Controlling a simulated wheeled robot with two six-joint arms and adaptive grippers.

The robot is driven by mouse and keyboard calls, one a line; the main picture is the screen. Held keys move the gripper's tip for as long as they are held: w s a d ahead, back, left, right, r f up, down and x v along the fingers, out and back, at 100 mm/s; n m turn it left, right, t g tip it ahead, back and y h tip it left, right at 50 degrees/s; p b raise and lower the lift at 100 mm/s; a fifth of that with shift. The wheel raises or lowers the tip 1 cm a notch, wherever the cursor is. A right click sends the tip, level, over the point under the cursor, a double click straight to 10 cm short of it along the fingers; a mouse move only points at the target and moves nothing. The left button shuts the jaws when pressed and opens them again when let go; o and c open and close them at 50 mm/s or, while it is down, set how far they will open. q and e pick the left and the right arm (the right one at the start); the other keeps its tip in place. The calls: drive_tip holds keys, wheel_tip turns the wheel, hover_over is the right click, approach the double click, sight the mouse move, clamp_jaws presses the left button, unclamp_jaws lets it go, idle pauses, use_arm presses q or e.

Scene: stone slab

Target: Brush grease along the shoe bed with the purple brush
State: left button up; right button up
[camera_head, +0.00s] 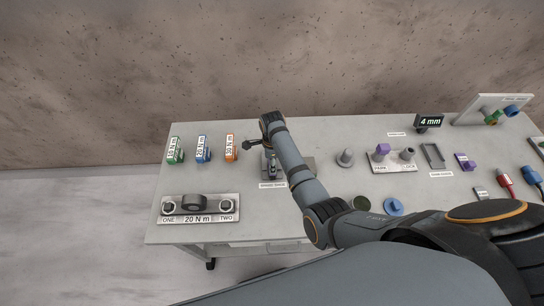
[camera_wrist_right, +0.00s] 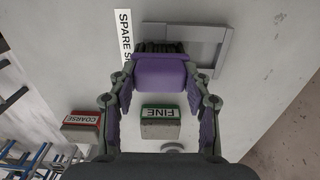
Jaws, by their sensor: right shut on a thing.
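The purple brush (camera_wrist_right: 160,75) is between the two fingers of my right gripper (camera_wrist_right: 160,88), which is shut on it. Its dark bristles (camera_wrist_right: 160,47) point away from the wrist. A grey raised frame (camera_wrist_right: 222,47) lies beyond the bristles, partly hidden by the brush; I cannot tell whether they touch. A label (camera_wrist_right: 125,35) reading "SPARE S…" is beside it. In the head view my right gripper (camera_head: 273,167) points down over a grey plate (camera_head: 307,164) behind a "SPARE SHOE" label. The brush cannot be made out there. No grease is clearly visible. My left gripper is out of view.
A green-topped FINE block (camera_wrist_right: 160,122) and a red-topped COARSE block (camera_wrist_right: 82,125) stand near my right gripper. Labelled green, blue (camera_head: 203,148) and orange (camera_head: 231,148) blocks and a 20 N m fixture (camera_head: 194,204) stand left. Fixtures and connectors crowd the right.

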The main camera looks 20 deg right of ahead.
drive_tip(key=shift+w, duration=0.1)
idle(0.4)
drive_tip(key=shift+w+d+f+b, duration=0.15)
drive_tip(key=shift+w+b, duration=0.5)
drive_tip(key=shift+b, duration=0.1)
drive_tip(key=shift+w+d+b, duration=0.15)
drive_tip(key=shift+w+b, duration=0.2)
drive_tip(key=shift+w, duration=0.15)
drive_tip(key=shift+s+p, duration=0.35)
drive_tip(key=shift+p, duration=0.1)
drive_tip(key=shift+s+a+p, duration=0.3)
drive_tip(key=shift+s+p, duration=0.35)
drive_tip(key=shift+s, duration=0.25)
drive_tip(key=shift+w, duration=0.1)
